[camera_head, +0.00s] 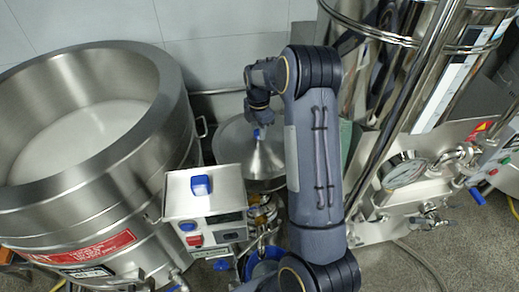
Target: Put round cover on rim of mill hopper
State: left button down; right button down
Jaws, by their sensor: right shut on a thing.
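My right gripper (258,124) points down behind the control box, near the middle of the view. It is shut on the small blue knob (257,134) at the top of the round cover. The round cover (262,160) is a shiny, shallow metal cone and looks about level. My right arm hides its right part. The mill hopper and its rim are largely hidden under the cover and behind the control box, so I cannot tell whether the cover touches the rim. My left gripper is out of view.
A large open steel vessel (160,95) with whitish contents stands at the left. A control box (205,192) with buttons is in front of the cover. A steel tank (350,75) and piping with a gauge (404,170) stand at the right. A tiled wall (215,60) is behind.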

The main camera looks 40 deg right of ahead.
aim_at(259, 142)
notch_tip(259, 142, down, 7)
jog(key=shift+f+p, duration=0.15)
jog(key=shift+p, duration=0.35)
jog(key=shift+f, duration=0.15)
jog(key=c, duration=1.1)
grip_release()
jog(key=shift+f, duration=0.1)
jog(key=shift+o, duration=0.2)
jog(key=shift+r, duration=0.65)
notch_tip(259, 142, up, 11)
jog(key=shift+r+b, duration=0.1)
jog(key=shift+b, duration=0.75)
